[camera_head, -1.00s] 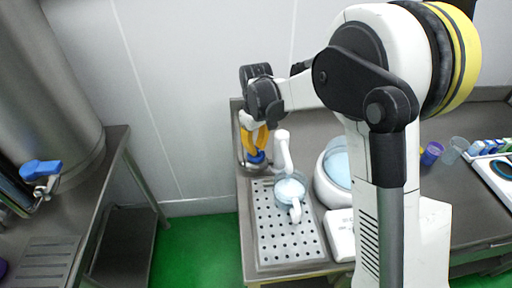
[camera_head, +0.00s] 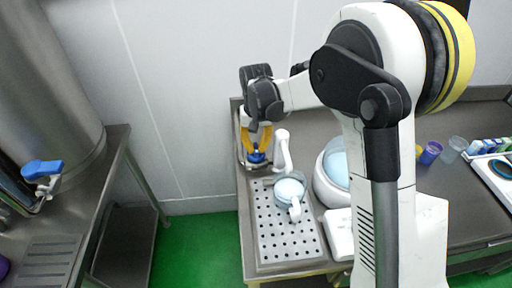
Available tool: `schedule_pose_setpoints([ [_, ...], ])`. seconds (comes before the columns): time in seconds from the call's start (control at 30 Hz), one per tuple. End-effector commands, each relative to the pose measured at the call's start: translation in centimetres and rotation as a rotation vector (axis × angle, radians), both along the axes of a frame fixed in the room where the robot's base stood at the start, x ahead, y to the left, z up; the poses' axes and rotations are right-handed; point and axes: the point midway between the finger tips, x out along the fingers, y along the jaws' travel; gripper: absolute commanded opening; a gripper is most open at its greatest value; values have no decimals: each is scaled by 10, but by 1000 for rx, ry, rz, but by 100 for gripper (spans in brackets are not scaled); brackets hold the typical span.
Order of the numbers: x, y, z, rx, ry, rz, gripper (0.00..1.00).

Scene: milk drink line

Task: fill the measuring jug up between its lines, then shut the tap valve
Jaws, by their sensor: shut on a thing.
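The measuring jug (camera_head: 290,191) stands on the perforated drip tray (camera_head: 283,242) under the white curved spout (camera_head: 283,150), its handle toward the front. It holds pale contents; its lines are too small to read. My gripper (camera_head: 257,152), with yellow fingers, points down left of the spout. It is shut on the blue tap valve handle (camera_head: 256,158), which is partly hidden by the fingers. I cannot tell whether liquid is running from the spout.
A round white vessel with a pale blue top (camera_head: 335,165) stands right of the jug, partly behind my arm. A purple cup (camera_head: 430,153) and a clear cup (camera_head: 453,149) stand farther right. At the left, a steel tank (camera_head: 45,80) has another blue-handled tap (camera_head: 42,168).

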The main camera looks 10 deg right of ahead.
Motion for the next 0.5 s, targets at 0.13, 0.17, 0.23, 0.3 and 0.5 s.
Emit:
schedule_pose_setpoints([
  [0.13,0,0,0,0,1,-13,0],
  [0.17,0,0,0,0,1,-13,0],
  [0.23,0,0,0,0,1,-14,0],
  [0.3,0,0,0,0,1,-14,0],
  [0.5,0,0,0,0,1,-13,22],
])
